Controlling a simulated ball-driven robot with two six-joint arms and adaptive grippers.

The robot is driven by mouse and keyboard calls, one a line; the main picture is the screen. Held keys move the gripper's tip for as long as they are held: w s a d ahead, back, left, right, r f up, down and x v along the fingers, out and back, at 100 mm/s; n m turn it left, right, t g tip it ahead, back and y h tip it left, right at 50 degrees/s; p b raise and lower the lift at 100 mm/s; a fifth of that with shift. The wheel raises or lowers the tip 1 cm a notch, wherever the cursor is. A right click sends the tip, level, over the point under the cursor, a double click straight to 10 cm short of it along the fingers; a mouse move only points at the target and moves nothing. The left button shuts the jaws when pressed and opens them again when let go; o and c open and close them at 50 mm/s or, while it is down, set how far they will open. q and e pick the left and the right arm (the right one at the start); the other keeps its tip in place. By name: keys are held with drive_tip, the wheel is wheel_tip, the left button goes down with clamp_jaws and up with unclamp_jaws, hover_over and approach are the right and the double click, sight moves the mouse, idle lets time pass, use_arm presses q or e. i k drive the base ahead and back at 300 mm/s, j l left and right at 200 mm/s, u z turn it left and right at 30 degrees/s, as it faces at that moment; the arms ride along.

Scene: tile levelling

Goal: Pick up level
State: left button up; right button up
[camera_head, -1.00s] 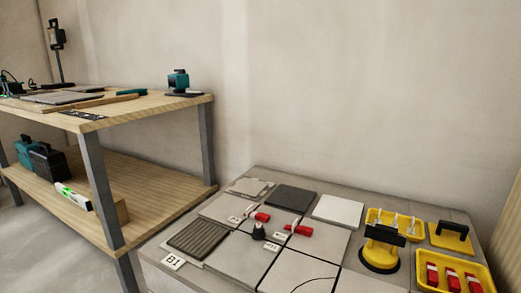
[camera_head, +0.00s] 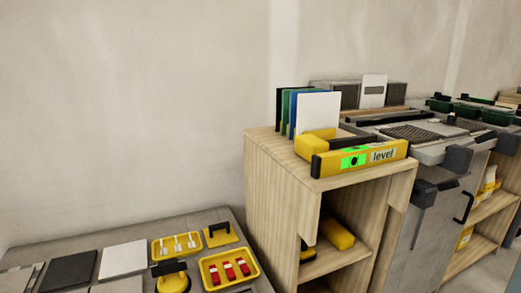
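A yellow level (camera_head: 362,157) with black end caps lies on top of a wooden cabinet, along its front edge. Its side carries a bright green vial window and the word "level". It rests lengthwise from left to right, tilted slightly up to the right in the picture. Neither of my grippers is in view.
Behind the level stand upright boards (camera_head: 318,112) and a yellow block (camera_head: 314,142) on the wooden cabinet (camera_head: 280,160). A grey workbench (camera_head: 430,150) adjoins on the right. At lower left, a low table holds tiles (camera_head: 123,258) and yellow trays (camera_head: 229,269).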

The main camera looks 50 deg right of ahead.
sight(334, 163)
drive_tip(key=z, duration=2.25)
